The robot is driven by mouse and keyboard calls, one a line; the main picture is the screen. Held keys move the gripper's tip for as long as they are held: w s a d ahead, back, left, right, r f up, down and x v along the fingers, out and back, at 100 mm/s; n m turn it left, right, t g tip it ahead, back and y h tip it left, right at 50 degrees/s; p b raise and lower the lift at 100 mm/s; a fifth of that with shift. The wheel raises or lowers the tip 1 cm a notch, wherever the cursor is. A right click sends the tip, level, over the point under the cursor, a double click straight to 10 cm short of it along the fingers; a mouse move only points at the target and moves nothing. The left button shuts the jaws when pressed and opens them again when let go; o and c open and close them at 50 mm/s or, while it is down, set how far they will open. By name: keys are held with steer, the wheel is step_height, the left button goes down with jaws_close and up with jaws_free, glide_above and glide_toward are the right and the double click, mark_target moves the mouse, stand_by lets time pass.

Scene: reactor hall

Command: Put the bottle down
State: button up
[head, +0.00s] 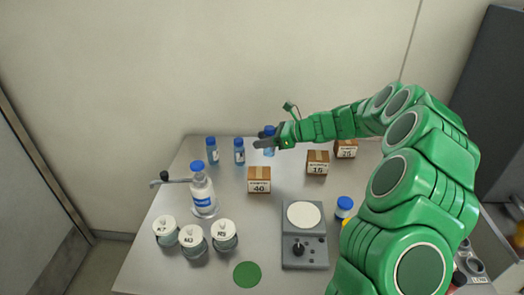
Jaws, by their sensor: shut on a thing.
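A small bottle (269,151) with a blue cap and bluish body is at my gripper (266,138), near the back edge of the grey table (205,232). My gripper is shut on this bottle, with its dark fingers across the upper part, just below the cap. The bottle looks upright. I cannot tell whether its base touches the table.
Two similar blue-capped bottles (211,151) (239,152) stand to the left. Labelled boxes (259,181) (317,164) (346,149) are in front and right. A larger bottle (202,196), lidded jars (194,242), a scale (305,236) and a green disc (247,274) are nearer.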

steer(key=shift+w+a+f, duration=0.2)
steer(key=shift+w+f, duration=0.6)
steer(key=shift+f, duration=0.25)
steer(key=shift+w+a+f, duration=0.2)
steer(key=shift+w+f, duration=0.6)
steer(key=shift+f, duration=0.2)
steer(key=shift+w+f, duration=0.1)
steer(key=shift+f, duration=1.45)
steer(key=shift+f, duration=0.15)
steer(key=o, duration=1.1)
steer(key=shift+d+r, duration=0.1)
steer(key=shift+r, duration=0.1)
steer(key=v, duration=1.1)
steer(key=shift+d+r, duration=0.2)
steer(key=shift+d, duration=0.15)
